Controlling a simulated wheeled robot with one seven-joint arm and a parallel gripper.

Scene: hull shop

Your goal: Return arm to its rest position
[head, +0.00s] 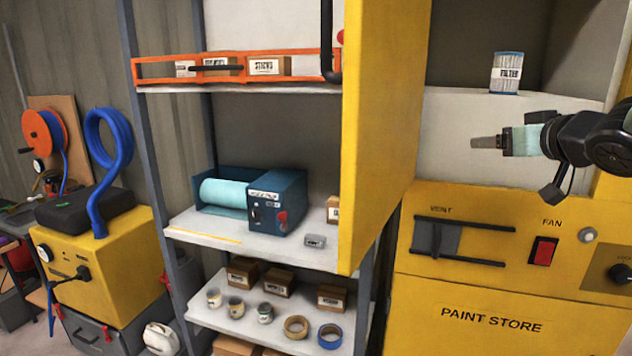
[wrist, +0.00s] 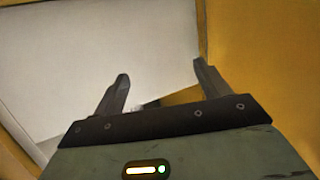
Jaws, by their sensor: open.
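My gripper (head: 484,142) is at the right of the head view, in front of the yellow paint store cabinet (head: 490,318). It points left, toward the open yellow door (head: 385,120). In the wrist view my gripper (wrist: 160,88) shows two dark fingers spread apart with nothing between them. A pale surface lies beyond the left finger and a yellow panel (wrist: 262,60) is at the right. My arm enters from the right edge of the head view.
A filter can (head: 507,73) stands on the cabinet's white shelf, above my gripper. Left of the door, a shelf rack holds a blue roll dispenser (head: 277,201), tape rolls and cartons. A yellow machine (head: 105,265) with a blue hose stands at the far left.

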